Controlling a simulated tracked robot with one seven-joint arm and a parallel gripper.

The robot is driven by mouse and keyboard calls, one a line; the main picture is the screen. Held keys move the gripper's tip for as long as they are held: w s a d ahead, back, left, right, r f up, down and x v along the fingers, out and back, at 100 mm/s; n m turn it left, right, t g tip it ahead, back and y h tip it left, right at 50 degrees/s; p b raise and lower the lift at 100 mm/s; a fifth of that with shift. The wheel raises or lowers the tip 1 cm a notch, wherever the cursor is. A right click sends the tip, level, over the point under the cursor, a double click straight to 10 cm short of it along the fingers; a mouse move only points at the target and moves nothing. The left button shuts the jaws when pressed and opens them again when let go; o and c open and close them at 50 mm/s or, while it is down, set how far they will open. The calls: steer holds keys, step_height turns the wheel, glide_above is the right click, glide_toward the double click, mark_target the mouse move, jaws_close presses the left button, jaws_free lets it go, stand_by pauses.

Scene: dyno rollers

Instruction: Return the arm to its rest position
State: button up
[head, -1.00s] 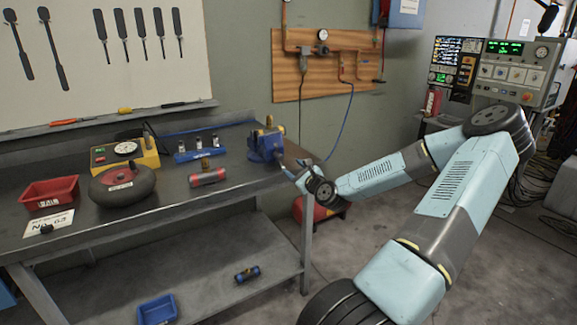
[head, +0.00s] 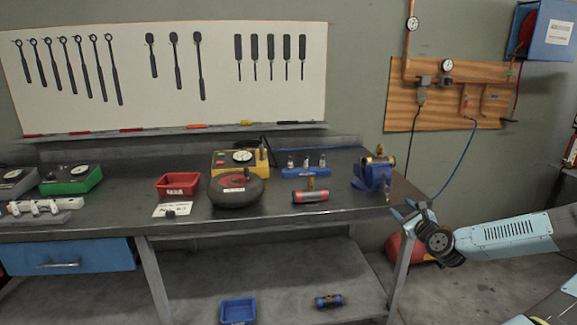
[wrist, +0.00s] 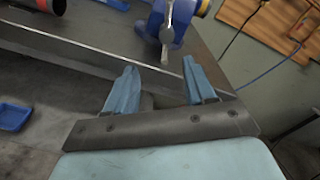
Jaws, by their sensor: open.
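My arm (head: 505,237) is light blue and reaches in from the right edge in the head view, roughly level. My gripper (head: 408,212) is at the right front corner of the workbench (head: 340,217), beside the blue vise (head: 373,174). In the wrist view my gripper (wrist: 158,88) has its two blue fingers spread apart with nothing between them. The bench edge and the vise (wrist: 172,30) lie beyond the fingertips. I cannot tell whether the gripper touches the bench.
A red cylinder (head: 310,196), a round black-and-red device (head: 236,190) and a red tray (head: 178,184) stand on the bench. A blue bin (head: 238,311) and a small blue cylinder (head: 328,301) are on the lower shelf. A red tank (head: 408,248) sits behind the gripper.

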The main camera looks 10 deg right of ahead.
steer(key=s+a+f+n+g, duration=0.2)
steer(key=a+n+g, duration=0.3)
steer(key=a+n, duration=0.15)
steer(key=s+a+f+n+g, duration=0.1)
steer(key=a+f+n+g, duration=0.25)
steer(key=a+n, duration=0.35)
steer(key=s+a+r+n+g+h, duration=0.25)
steer(key=s+r+n, duration=0.3)
steer(key=r, duration=0.35)
steer(key=s+a+r+n+g+h, duration=0.1)
steer(key=s+a+r+n, duration=0.25)
steer(key=s+r, duration=0.5)
steer(key=s+a+r+n+y, duration=0.1)
steer(key=s+a+r+n, duration=0.1)
steer(key=s+r, duration=0.3)
steer(key=s+a+r+n+y, duration=0.1)
steer(key=s+r+n, duration=0.3)
steer(key=s, duration=0.6)
steer(key=shift+s+a+r+n, duration=0.15)
steer(key=shift+a+r+n, duration=0.2)
steer(key=shift+a+r, duration=0.4)
steer(key=shift+y, duration=0.25)
steer(key=shift+c, duration=0.2)
